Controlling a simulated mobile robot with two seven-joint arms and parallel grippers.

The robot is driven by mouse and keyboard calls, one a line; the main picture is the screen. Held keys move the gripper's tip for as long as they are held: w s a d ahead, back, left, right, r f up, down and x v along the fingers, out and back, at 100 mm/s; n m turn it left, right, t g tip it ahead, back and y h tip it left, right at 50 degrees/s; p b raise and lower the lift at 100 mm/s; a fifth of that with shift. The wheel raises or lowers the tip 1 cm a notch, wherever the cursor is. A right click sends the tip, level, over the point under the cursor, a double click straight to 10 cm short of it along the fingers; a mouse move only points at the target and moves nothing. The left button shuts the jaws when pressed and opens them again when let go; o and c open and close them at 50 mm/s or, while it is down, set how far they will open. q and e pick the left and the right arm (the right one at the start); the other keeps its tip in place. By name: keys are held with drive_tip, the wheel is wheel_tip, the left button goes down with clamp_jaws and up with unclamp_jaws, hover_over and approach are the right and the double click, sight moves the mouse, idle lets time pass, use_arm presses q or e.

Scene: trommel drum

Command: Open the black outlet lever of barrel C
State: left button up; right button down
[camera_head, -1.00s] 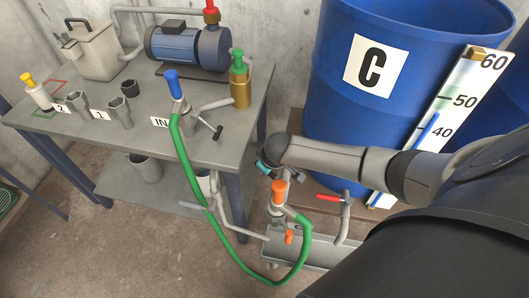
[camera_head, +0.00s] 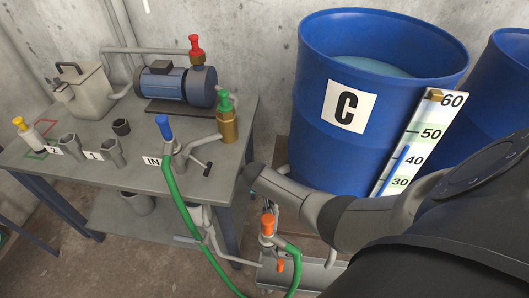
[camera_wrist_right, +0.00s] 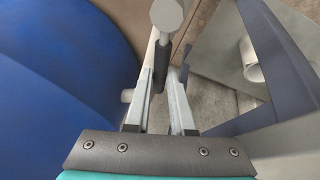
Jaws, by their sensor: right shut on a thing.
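Barrel C (camera_head: 405,88) is the open blue drum with a white C label in the head view. It also fills the left of the right wrist view (camera_wrist_right: 60,85). In that view my right gripper (camera_wrist_right: 162,78) is shut on the black outlet lever (camera_wrist_right: 160,74), a dark narrow handle between the two fingers. In the head view my right forearm and wrist cover the gripper and the lever. My left gripper is not in view.
An orange-topped valve (camera_head: 268,224) with a green hose (camera_head: 185,208) stands by a grey tray close to my right wrist. The metal table (camera_head: 75,185) with the pump (camera_head: 176,86) is at the left. A level scale (camera_head: 424,135) stands against the barrel.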

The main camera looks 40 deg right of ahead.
drive_tip(key=shift+s+d+m+g, duration=0.35)
drive_tip(key=shift+d+m+g, duration=0.2)
drive_tip(key=shift+m, duration=0.65)
drive_tip(key=shift+d, duration=0.1)
drive_tip(key=c, duration=0.8)
unclamp_jaws()
drive_tip(key=shift+o, duration=0.2)
drive_tip(key=shift+s, duration=0.1)
drive_tip(key=p+v, duration=1.2)
drive_tip(key=p, duration=0.1)
drive_tip(key=shift+a, duration=0.2)
